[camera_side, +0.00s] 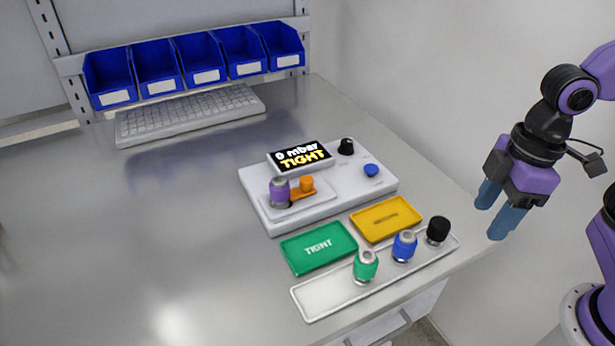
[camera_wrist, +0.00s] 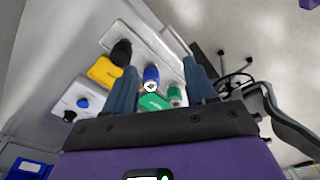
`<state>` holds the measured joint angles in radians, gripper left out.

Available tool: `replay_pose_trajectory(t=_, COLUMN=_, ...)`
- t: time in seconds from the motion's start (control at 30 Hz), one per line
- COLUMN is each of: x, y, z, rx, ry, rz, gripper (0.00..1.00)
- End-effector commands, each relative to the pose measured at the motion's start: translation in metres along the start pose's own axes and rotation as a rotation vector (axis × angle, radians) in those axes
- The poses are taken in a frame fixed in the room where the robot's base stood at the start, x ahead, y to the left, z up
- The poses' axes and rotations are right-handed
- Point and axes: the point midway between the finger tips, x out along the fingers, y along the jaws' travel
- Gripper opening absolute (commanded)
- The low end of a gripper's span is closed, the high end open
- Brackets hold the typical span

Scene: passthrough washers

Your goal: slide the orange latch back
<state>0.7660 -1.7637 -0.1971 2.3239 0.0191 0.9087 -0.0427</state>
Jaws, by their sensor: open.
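The orange latch (camera_side: 306,184) sits on the white tester box (camera_side: 257,205), its arm reaching left to the foot of a purple-capped fitting (camera_side: 279,192). The box's display (camera_side: 300,157) reads "0 mbar TIGHT". My gripper (camera_side: 496,208) is open and empty, off to the right beyond the bench edge, well apart from the latch. In the wrist view, my gripper (camera_wrist: 162,78) has its two blue fingers spread, with the bench parts beyond them. I cannot make out the latch in the wrist view.
A green "TIGHT" tray (camera_side: 318,247) and a yellow tray (camera_side: 385,219) lie before the box. A white tray (camera_side: 325,303) holds green, blue and black fittings. A black knob (camera_side: 346,146) and blue button (camera_side: 371,170) stand on the box. Free bench lies left.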

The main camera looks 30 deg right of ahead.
Motion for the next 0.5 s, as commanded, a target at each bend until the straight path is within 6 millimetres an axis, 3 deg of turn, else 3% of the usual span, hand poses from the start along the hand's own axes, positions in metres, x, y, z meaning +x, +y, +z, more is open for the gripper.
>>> replay_pose_trajectory(t=0.03, x=-0.004, y=0.009, z=-0.023, rx=0.021, ry=0.022, rz=0.001, gripper=0.56)
replay_pose_trajectory(t=0.2, x=-0.017, y=0.040, z=-0.090, rx=0.083, ry=0.095, rz=0.008, gripper=0.56)
replay_pose_trajectory(t=0.5, x=-0.037, y=0.108, z=-0.191, rx=0.183, ry=0.221, rz=0.043, gripper=0.56)
